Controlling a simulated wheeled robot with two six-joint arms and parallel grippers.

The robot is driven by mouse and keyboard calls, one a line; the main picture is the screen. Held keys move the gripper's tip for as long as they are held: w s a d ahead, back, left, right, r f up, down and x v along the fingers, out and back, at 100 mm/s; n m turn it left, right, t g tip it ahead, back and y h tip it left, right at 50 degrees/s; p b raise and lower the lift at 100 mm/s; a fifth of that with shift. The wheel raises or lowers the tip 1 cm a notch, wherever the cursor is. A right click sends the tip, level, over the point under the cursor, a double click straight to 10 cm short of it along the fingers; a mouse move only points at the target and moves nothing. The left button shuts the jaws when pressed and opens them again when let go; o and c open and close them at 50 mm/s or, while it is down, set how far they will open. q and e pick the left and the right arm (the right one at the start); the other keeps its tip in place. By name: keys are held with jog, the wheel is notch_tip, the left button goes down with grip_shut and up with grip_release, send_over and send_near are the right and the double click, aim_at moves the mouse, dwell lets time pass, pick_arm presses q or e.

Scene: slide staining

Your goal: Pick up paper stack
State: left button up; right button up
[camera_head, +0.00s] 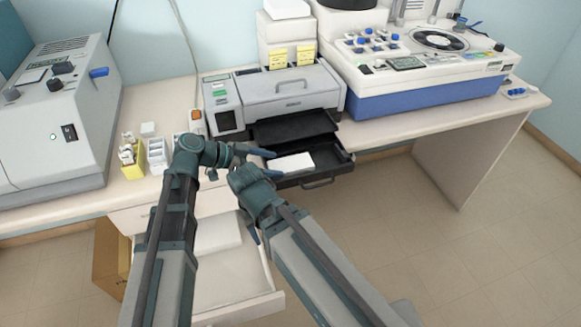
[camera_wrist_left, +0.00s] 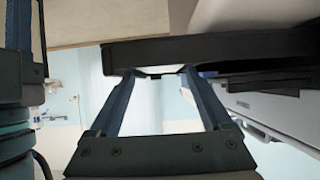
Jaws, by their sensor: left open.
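The paper stack (camera_head: 293,163) is a small white flat stack lying in the black pulled-out tray (camera_head: 318,180) of the grey printer. My left gripper (camera_head: 274,164) is at the left end of the stack, with its two blue fingers apart and nothing held between them. In the left wrist view the open fingers (camera_wrist_left: 161,71) reach the dark tray edge (camera_wrist_left: 230,52), and a thin white sliver shows between the tips. Whether the fingers touch the stack cannot be told. My right arm crosses in front from the lower right; its gripper is mostly hidden.
The printer (camera_head: 290,92) stands on the counter, with a black output shelf (camera_head: 290,127) just above the tray. An open drawer (camera_head: 235,285) with white sheets is below. Small boxes (camera_head: 157,150) stand left; a blue-white machine (camera_head: 420,95) stands right.

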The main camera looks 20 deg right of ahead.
aim_at(287, 164)
pick_arm(q)
jog(key=b+x, duration=0.2)
jog(key=x, duration=0.3)
jog(key=shift+w+d+r, duration=0.1)
jog(key=shift+r, duration=0.15)
jog(key=c, duration=1.1)
